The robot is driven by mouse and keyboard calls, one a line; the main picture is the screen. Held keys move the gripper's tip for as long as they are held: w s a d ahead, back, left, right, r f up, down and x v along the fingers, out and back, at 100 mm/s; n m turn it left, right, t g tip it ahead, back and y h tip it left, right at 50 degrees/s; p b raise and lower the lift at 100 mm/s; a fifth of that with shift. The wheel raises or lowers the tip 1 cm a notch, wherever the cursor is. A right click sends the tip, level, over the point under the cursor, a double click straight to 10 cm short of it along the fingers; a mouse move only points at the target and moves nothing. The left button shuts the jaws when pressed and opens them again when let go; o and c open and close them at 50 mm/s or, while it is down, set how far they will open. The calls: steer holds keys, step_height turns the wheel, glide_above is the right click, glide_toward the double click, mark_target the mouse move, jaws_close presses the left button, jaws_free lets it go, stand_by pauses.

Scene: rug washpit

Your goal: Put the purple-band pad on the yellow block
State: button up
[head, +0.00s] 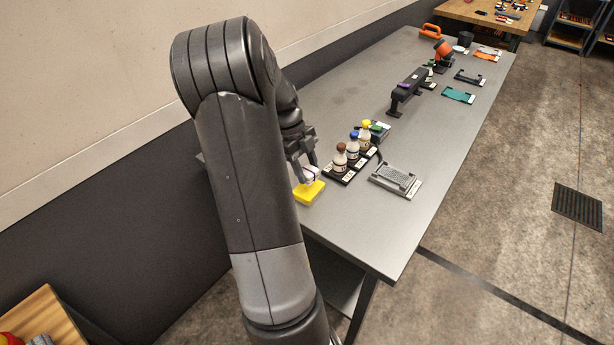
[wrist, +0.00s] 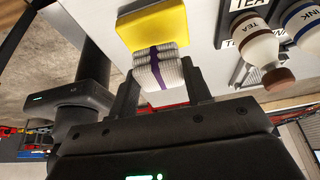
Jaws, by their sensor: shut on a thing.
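The purple-band pad (wrist: 160,70) is a folded white, ribbed cloth with a purple band around it. My gripper (wrist: 157,85) is shut on it, one finger on each side. The yellow block (wrist: 153,30) lies flat on the table just beyond the pad in the wrist view. The pad's far end overlaps the block's near edge there; I cannot tell whether they touch. In the head view, the yellow block (head: 309,193) sits near the table's left end, with my gripper (head: 306,172) right over its back part. The pad shows only as a small white patch between the fingers.
A black rack (head: 345,176) with brown-, blue- and yellow-capped bottles stands close to the right of the block. A grey gridded tray (head: 396,181) lies farther right. A dark stand (head: 408,88) is farther along the table (head: 400,225). The near table surface is clear.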

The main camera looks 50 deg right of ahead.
mark_target(304, 168)
steer(key=shift+f, duration=1.55)
steer(key=o, duration=1)
steer(key=shift+f, duration=0.1)
steer(key=shift+c, duration=0.2)
